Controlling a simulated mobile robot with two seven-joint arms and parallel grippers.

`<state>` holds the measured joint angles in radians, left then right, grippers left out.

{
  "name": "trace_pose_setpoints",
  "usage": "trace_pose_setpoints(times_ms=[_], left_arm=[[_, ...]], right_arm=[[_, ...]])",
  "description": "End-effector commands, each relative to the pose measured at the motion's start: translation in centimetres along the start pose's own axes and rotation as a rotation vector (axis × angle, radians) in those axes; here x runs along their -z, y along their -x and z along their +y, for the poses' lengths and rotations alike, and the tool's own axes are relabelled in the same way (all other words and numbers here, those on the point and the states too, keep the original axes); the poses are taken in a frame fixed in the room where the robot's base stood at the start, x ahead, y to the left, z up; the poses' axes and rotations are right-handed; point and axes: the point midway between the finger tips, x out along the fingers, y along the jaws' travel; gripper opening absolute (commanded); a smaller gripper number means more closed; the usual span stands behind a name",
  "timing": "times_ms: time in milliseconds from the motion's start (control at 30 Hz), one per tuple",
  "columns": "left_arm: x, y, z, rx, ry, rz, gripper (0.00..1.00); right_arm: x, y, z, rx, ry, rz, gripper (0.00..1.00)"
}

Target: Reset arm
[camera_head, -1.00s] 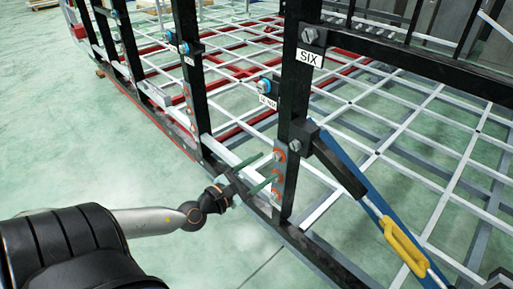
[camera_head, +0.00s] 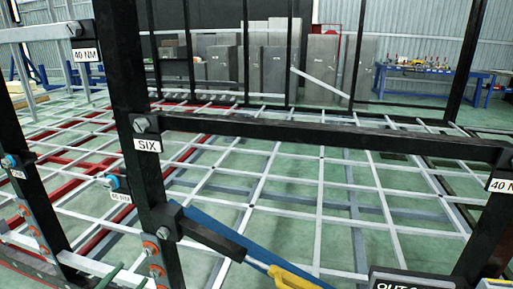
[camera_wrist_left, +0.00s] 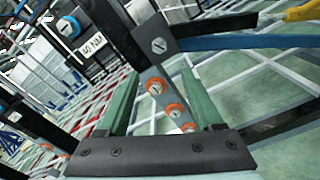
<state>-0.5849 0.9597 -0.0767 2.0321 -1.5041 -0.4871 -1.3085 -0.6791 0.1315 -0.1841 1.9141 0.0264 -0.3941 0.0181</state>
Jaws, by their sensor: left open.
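My left gripper (camera_wrist_left: 158,88) is open in the left wrist view. Its two green fingers stand apart, with a grey plate carrying orange-ringed bolts (camera_wrist_left: 174,110) showing between them. I cannot tell whether the fingers touch the plate. In the head view only parts of the green fingers (camera_head: 122,278) show at the bottom left edge, close to the black post (camera_head: 122,60) labelled SIX. My right gripper is not in view.
A black crossbar (camera_head: 330,134) runs right from the post. A blue strut with a yellow handle (camera_head: 292,277) slants below it. The white lattice floor (camera_head: 320,185) of the chassis lies behind. A blue workbench (camera_head: 425,72) and grey panels (camera_head: 270,68) stand far back.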

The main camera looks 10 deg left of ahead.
Motion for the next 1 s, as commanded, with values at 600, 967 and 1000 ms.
trace_pose_setpoints(times_ms=[600, 967, 1000], left_arm=[[12.3, 10.4, -18.4, -0.706, 2.490, 0.542, 0.68], [9.6, 12.5, -27.1, 0.912, -2.521, -0.435, 0.68], [9.5, 12.5, -27.3, 0.911, -2.502, -0.430, 0.68]], right_arm=[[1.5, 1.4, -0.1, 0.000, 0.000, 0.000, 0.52], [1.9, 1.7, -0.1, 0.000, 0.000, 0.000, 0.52], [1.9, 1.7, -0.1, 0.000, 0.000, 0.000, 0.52]])
